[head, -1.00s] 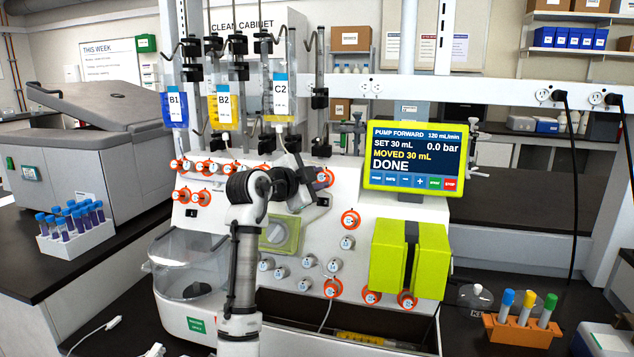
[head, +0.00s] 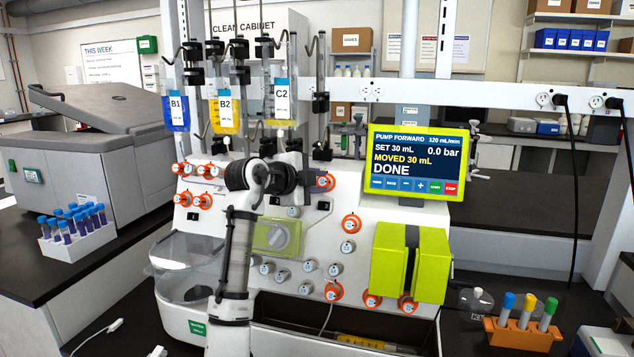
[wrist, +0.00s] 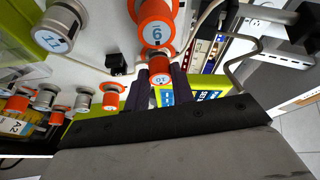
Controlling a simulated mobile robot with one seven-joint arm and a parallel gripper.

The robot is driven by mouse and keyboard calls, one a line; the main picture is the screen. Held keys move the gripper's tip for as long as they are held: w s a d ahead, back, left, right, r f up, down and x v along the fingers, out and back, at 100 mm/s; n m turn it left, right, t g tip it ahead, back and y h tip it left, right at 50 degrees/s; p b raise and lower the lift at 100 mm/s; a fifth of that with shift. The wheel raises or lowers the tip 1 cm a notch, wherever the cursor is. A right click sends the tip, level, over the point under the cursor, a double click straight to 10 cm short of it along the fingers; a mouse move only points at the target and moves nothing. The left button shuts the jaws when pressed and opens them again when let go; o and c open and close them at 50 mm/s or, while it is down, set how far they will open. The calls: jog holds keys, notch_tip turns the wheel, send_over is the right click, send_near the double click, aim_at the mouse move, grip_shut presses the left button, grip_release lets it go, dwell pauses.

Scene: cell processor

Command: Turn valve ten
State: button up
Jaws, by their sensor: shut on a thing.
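Valve ten (wrist: 160,79) has an orange body and a pale face marked 10 in the wrist view. My gripper (wrist: 158,90) has its dark fingers on both sides of it and is shut on it. In the head view my gripper (head: 308,181) is at the upper middle of the white machine panel (head: 375,205), partly hidden by my wrist. An orange valve (head: 326,182) shows just right of the fingers there, its number unreadable.
Valve nine (wrist: 155,28), orange, is close beside valve ten. Grey valve eleven (wrist: 56,38) is to the left in the wrist view. The yellow-framed screen (head: 416,160) reads DONE. Fluid bags, including blue B1 (head: 176,112), hang above the panel.

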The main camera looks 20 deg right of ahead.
jog(key=o, duration=1)
jog(key=b+v, duration=0.3)
jog(key=v, duration=1)
jog(key=shift+s+a+b, duration=0.25)
jog(key=shift+a+b, duration=0.1)
jog(key=shift+b, duration=0.05)
